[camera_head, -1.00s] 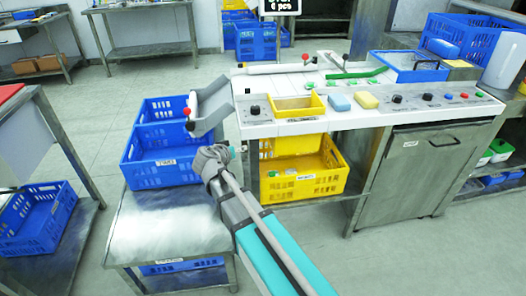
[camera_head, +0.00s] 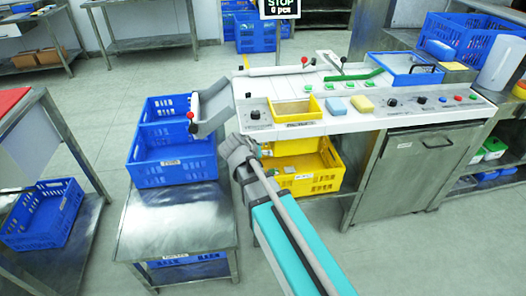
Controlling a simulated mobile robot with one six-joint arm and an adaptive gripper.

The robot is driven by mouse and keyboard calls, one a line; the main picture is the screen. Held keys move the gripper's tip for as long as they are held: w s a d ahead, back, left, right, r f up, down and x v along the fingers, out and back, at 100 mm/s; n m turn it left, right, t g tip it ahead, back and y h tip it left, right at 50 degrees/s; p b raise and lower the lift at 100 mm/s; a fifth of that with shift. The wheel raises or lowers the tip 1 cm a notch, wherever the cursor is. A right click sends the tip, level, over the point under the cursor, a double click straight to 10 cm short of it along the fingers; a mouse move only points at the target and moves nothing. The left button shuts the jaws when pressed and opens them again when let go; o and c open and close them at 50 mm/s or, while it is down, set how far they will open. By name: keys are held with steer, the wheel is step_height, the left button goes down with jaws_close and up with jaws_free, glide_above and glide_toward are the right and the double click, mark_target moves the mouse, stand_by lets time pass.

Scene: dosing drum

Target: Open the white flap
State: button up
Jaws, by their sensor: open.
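The white flap (camera_head: 275,71) is a long pale bar lying across the back left of the white drum worktop (camera_head: 345,125). My gripper (camera_head: 262,151) is at the end of my teal and grey arm, below the front left edge of the worktop and well apart from the white flap. Its fingers are small and partly hidden by my wrist.
A yellow tray (camera_head: 296,109) and sponges lie near the worktop's front edge. A sloping grey chute (camera_head: 211,115) leads down to blue crates (camera_head: 172,164) on the left. A yellow crate (camera_head: 318,181) sits under the worktop, close to my gripper. A stop sign stands behind.

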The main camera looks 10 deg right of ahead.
steer(key=shift+s+d+r, duration=0.2)
steer(key=shift+s+d, duration=0.1)
steer(key=shift+d, duration=0.05)
steer(key=shift+s, duration=0.1)
stand_by(0.4)
steer(key=s+d+f+n+g+y, duration=0.1)
steer(key=s+d+f+g+y, duration=0.2)
steer(key=s, duration=0.4)
steer(key=s+d+f+n+g+y, duration=0.1)
steer(key=s+d+f+g+y, duration=0.15)
steer(key=s, duration=0.55)
step_height(320, 180, up, 17)
steer(key=p, duration=1.7)
steer(key=shift+w+a+g+y, duration=0.2)
steer(key=shift+w+g+y, duration=0.15)
steer(key=shift+g, duration=0.1)
